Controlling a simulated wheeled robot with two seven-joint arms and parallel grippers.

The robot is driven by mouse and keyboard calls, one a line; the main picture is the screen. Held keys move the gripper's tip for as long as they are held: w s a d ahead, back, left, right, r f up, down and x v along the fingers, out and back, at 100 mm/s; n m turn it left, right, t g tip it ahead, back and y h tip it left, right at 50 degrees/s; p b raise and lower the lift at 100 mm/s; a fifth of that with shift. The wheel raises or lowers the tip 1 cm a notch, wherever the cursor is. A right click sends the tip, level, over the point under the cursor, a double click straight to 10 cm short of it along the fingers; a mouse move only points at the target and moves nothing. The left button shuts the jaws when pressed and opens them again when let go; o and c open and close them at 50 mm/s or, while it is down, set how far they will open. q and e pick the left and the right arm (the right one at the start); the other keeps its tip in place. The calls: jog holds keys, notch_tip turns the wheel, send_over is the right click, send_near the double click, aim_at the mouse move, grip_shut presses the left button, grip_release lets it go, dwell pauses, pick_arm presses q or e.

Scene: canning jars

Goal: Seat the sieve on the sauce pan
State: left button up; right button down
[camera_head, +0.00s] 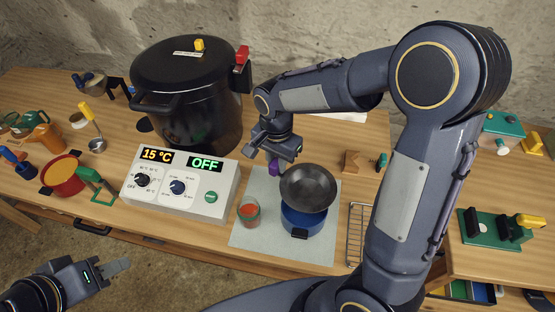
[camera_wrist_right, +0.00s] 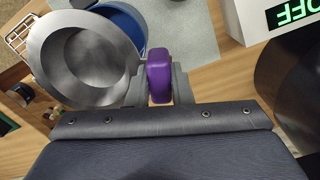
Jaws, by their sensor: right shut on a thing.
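The sieve (camera_head: 308,187) is a dark grey metal bowl with a purple handle (camera_wrist_right: 160,76). My right gripper (camera_head: 276,158) is shut on that handle, which also shows between its fingers in the wrist view. The sauce pan (camera_head: 306,221) is blue with a dark handle and stands on the pale mat. The sieve overlaps the pan's far part in the head view and hides much of its opening. I cannot tell whether they touch. In the wrist view the blue pan (camera_wrist_right: 124,15) shows partly behind the sieve. My left gripper (camera_head: 120,267) is empty, low at the left, away from the table; its opening is unclear.
A glass with red contents (camera_head: 249,211) stands close left of the pan. A control box (camera_head: 180,184) and large black pot (camera_head: 190,95) are further left. A wire rack (camera_head: 357,232) lies to the right.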

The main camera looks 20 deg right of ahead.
jog(key=shift+f, duration=0.15)
jog(key=shift+f+b, duration=2.45)
jog(key=shift+f, duration=0.45)
jog(key=shift+f+b, duration=0.85)
jog(key=shift+f, duration=0.1)
